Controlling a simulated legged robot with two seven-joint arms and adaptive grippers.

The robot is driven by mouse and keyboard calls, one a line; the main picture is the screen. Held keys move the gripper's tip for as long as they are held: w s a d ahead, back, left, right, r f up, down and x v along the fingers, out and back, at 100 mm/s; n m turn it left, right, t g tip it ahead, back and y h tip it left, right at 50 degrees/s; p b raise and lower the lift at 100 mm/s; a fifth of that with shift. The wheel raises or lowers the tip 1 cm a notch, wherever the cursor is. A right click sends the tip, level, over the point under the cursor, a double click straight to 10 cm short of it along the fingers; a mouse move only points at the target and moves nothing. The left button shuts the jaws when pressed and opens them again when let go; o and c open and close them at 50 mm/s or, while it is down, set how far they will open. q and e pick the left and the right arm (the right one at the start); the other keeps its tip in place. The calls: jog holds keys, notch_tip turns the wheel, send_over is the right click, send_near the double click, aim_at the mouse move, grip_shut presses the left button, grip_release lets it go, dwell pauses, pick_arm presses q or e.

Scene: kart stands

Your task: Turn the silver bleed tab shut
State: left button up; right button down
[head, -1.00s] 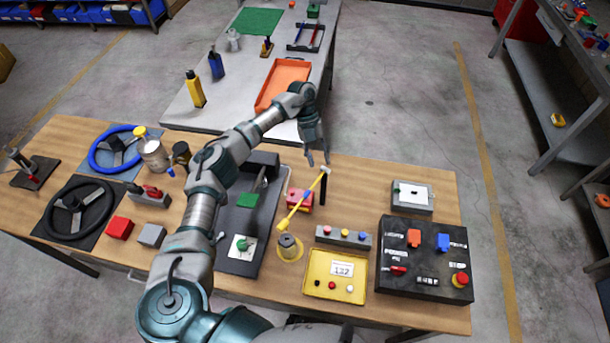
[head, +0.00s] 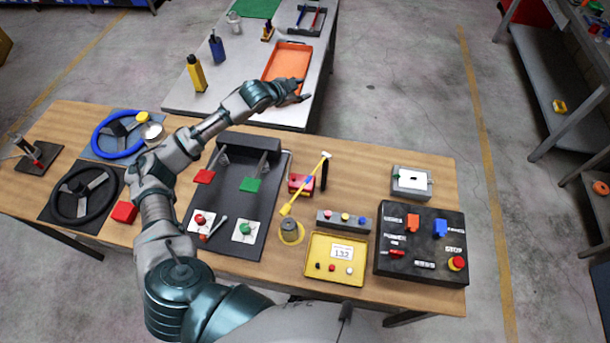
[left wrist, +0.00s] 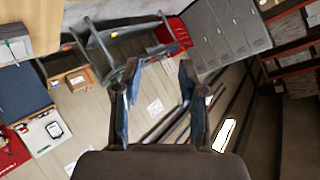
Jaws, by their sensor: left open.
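I cannot pick out the silver bleed tab for certain. A small silver lever with a red end (head: 213,229) lies on the black pedal stand (head: 226,248), between two white plates with a red knob (head: 200,219) and a green knob (head: 244,229). My left gripper (head: 303,89) is open and empty, over the far grey table by the orange tray, well away from the pedal stand. Its two spread fingers also show in the left wrist view (left wrist: 159,75), with only distant floor and shelving between them. My right gripper is not in view.
The orange tray (head: 287,60) lies on the grey table. My left arm passes over the wooden table's left part.

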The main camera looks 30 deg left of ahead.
pick_arm(q)
jog(key=s+d+f+m+g, duration=0.1)
jog(key=s+f+g, duration=0.2)
jog(key=s, duration=0.2)
jog(key=s+d+f+g, duration=0.1)
jog(key=s+f+g, duration=0.15)
jog(key=s, duration=0.25)
jog(key=m+g+h, duration=0.2)
jog(key=g, duration=0.2)
send_over(305, 177)
jog(key=s+a, duration=0.5)
jog(key=f, duration=0.2)
jog(key=p+x, duration=0.1)
jog(key=x, duration=1.6)
jog(key=shift+a+p, duration=0.2)
jog(key=shift+p, duration=0.15)
grip_shut()
